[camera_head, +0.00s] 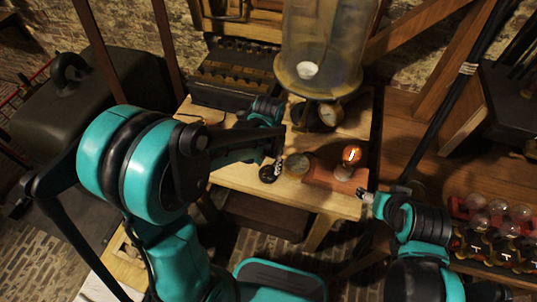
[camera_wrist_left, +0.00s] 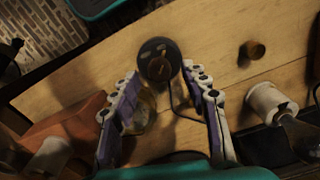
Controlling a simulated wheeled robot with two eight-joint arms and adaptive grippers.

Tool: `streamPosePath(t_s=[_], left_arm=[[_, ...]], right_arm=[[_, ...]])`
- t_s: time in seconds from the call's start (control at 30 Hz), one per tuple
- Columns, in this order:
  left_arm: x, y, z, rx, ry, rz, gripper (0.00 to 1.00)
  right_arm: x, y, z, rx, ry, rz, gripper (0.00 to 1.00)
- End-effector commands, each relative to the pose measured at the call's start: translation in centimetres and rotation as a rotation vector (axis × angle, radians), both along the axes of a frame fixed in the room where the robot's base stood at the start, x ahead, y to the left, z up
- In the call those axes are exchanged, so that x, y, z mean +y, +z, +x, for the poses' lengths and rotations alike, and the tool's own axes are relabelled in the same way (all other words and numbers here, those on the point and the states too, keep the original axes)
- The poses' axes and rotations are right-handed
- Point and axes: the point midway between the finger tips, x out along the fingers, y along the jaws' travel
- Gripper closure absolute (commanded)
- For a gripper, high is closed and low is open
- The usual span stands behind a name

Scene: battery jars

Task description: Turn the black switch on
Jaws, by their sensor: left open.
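The black switch (camera_head: 268,174) is a small round black piece near the front edge of the wooden table (camera_head: 235,178). In the left wrist view the black switch (camera_wrist_left: 158,62) shows as a dark disc with a small raised part in its middle. My left gripper (camera_head: 279,161) is over the table beside the switch. In the left wrist view my left gripper (camera_wrist_left: 160,72) is open, with the switch between and just beyond its fingertips. I cannot tell whether they touch it. My right gripper (camera_head: 368,194) is at the table's right front corner, away from the switch; its jaws are too small to read.
A lit bulb (camera_head: 351,155) stands on a reddish wooden block (camera_head: 322,176) right of the switch. A brass gauge (camera_head: 297,166) sits between them. A large glass jar (camera_head: 322,45) stands behind. A rack of glass bulbs (camera_head: 495,215) is at the right.

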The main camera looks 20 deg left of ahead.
Motion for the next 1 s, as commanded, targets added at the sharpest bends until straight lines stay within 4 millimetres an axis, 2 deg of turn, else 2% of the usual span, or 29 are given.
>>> streamPosePath(t_s=[0.3,0.5,0.7,1.0], left_arm=[[0.0,6.5,0.0,0.000,0.000,0.000,0.54],[0.0,9.7,0.0,0.000,0.000,0.000,0.54],[0.0,11.0,0.0,0.000,0.000,0.000,0.54],[0.0,11.0,0.0,0.000,0.000,0.000,0.54]], right_arm=[[0.0,0.0,0.0,0.000,0.000,0.000,0.32],[0.0,0.0,0.0,0.000,0.000,0.000,0.32],[0.0,0.0,0.0,0.000,0.000,0.000,0.32],[0.0,0.0,0.0,0.000,0.000,0.000,0.32]])
